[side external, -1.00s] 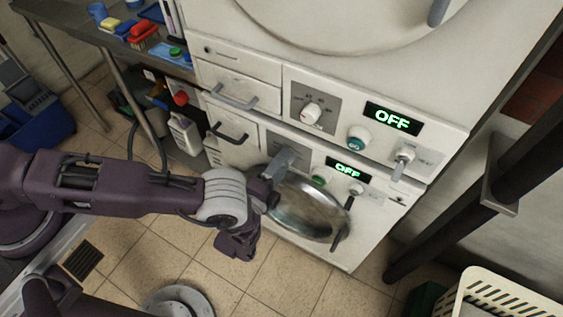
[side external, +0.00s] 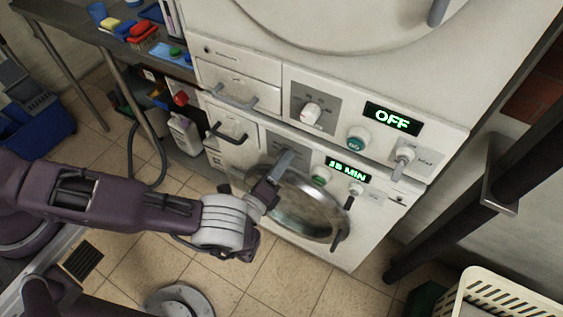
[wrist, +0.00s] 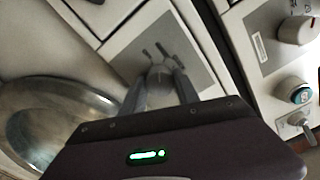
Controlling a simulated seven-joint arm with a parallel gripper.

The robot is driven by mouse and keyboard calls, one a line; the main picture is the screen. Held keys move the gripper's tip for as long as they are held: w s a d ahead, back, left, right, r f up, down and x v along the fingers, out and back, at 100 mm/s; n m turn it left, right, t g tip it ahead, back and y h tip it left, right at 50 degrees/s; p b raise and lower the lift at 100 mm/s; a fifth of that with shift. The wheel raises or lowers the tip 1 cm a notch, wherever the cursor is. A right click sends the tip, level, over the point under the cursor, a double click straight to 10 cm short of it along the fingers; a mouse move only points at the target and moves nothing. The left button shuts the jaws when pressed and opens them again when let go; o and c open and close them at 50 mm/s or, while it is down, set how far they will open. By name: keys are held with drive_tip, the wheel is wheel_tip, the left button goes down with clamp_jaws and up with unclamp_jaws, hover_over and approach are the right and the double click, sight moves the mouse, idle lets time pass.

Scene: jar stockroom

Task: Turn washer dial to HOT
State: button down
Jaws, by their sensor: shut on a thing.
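The lower machine, with a round glass door (side external: 300,205), is the washer. Its dial sits on a grey panel, and my gripper (side external: 287,158) is at that panel. In the wrist view the two fingers of my gripper (wrist: 160,84) are shut on the dial (wrist: 159,73), which shows as a small grey knob between the tips. Dark marks show on the grey plate (wrist: 190,62) beside it, but they are too small to read. The dial's pointer is hidden. The lower display (side external: 348,169) is lit green and reads a number of minutes, perhaps 25 MIN.
The upper machine has its own dial (side external: 311,113), a teal button (side external: 355,140), a lever (side external: 404,158) and a display (side external: 393,117) reading OFF. A drawer handle (side external: 229,133) lies left of the washer panel. A white basket (side external: 510,297) stands at lower right.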

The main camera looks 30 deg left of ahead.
drive_tip(key=m, duration=2.6)
drive_tip(key=shift+m, duration=0.7)
drive_tip(key=c, duration=0.9)
unclamp_jaws()
drive_tip(key=shift+s, duration=0.15)
